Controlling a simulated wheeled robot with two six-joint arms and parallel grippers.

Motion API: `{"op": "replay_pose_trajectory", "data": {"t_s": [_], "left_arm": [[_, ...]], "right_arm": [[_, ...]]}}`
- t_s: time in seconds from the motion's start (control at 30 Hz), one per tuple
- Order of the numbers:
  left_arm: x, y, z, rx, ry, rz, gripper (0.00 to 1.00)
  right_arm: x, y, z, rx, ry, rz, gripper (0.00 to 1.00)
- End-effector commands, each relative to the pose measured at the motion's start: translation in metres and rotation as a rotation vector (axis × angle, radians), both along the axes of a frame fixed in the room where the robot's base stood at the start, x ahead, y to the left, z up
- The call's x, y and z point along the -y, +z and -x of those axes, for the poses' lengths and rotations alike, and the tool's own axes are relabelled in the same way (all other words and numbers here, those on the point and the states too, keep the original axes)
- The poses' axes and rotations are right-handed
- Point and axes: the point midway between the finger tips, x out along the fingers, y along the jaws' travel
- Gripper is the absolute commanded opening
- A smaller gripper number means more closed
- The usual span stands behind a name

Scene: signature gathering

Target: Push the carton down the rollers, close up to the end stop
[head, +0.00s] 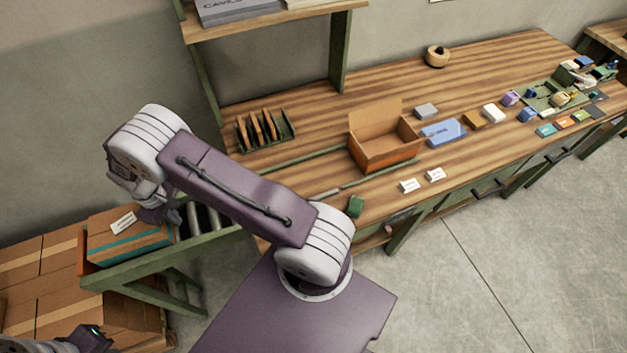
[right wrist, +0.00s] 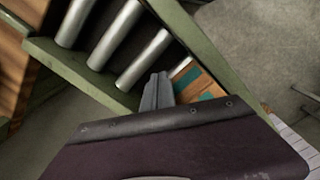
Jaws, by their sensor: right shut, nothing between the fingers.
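The brown carton (head: 128,242) with a teal stripe and a white label lies at the left end of the roller track (head: 200,222). Its left side is close to the orange-brown end stop (head: 82,254); I cannot tell whether they touch. My right gripper (head: 165,213) is shut and empty at the carton's right end, low over the rollers. In the right wrist view its fingers (right wrist: 156,92) are together, right beside the carton (right wrist: 197,83); contact is unclear. Part of my left gripper (head: 92,338) shows at the bottom left edge, its fingers not visible.
The track has green side rails (head: 150,268), and bare rollers (right wrist: 108,38) lie to the carton's right. Stacked cartons (head: 35,300) stand below at the left. The wooden bench (head: 300,170) holds an open box (head: 385,152) and small items.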

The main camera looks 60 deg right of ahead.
Motion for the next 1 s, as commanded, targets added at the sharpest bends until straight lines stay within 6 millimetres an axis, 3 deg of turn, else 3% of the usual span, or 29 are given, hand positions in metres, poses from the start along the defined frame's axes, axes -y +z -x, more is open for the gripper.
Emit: {"op": "replay_pose_trajectory", "data": {"t_s": [0.37, 1.0], "left_arm": [[0.000, 0.004, 0.000, 0.000, 0.000, 0.000, 0.00], [0.000, 0.063, 0.000, 0.000, 0.000, 0.000, 0.00]], "right_arm": [[0.007, 0.002, 0.006, -0.001, 0.000, 0.000, 0.00], [0.007, 0.079, 0.006, 0.000, 0.000, 0.000, 0.00]]}}
